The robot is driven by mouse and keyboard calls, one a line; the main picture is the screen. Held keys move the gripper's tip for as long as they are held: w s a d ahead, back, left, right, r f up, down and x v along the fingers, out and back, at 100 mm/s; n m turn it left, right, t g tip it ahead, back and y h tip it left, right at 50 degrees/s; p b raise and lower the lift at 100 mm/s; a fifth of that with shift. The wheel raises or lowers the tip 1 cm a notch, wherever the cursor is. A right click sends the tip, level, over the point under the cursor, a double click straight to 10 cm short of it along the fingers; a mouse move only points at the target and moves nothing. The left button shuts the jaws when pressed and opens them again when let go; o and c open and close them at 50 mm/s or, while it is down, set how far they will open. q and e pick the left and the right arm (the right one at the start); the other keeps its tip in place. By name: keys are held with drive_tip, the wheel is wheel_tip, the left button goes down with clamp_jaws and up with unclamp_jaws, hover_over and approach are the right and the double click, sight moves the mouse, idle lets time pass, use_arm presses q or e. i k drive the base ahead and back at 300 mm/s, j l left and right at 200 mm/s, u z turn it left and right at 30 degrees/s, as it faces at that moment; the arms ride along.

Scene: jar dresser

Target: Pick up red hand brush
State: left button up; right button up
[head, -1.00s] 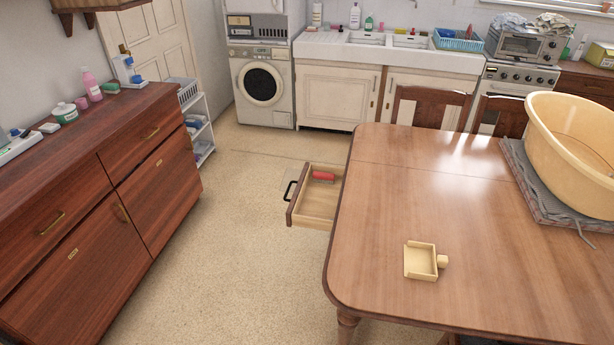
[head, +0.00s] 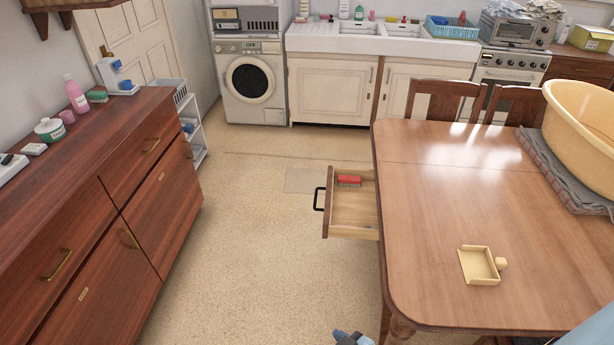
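The red hand brush (head: 349,180) lies in the far end of an open wooden drawer (head: 353,222) that sticks out from the left side of the dining table. The drawer has a black handle on its left front. A small blue and grey part, which looks like a tip of one of my grippers, shows at the bottom edge in the head view, well below the drawer and apart from the brush. I cannot tell which gripper it is or its finger state. A pale blue patch at the bottom right corner may be part of my arm.
The dining table (head: 450,220) carries a cream dustpan (head: 479,265) and a large yellow tub (head: 590,120) on a folded cloth. A dark wooden dresser (head: 160,195) stands at left. The floor (head: 255,250) between dresser and drawer is clear.

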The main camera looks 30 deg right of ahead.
sight(344, 182)
drive_tip(key=i+j+z, duration=0.1)
drive_tip(key=i, duration=0.35)
drive_tip(key=i+j+z, duration=0.1)
drive_tip(key=i+j, duration=0.2)
drive_tip(key=i+j+z, duration=0.1)
drive_tip(key=i+j, duration=0.15)
drive_tip(key=i, duration=0.25)
drive_tip(key=i+z, duration=0.75)
drive_tip(key=z, duration=0.15)
drive_tip(key=i+j+z, duration=0.25)
drive_tip(key=z, duration=0.2)
drive_tip(key=i+j+z, duration=0.7)
drive_tip(key=z, duration=0.2)
drive_tip(key=i+j+z, duration=0.15)
drive_tip(key=j, duration=0.15)
drive_tip(key=j+z, duration=0.15)
drive_tip(key=j, duration=0.15)
drive_tip(key=i+j+z, duration=0.1)
drive_tip(key=j, duration=0.25)
drive_tip(key=i, duration=0.05)
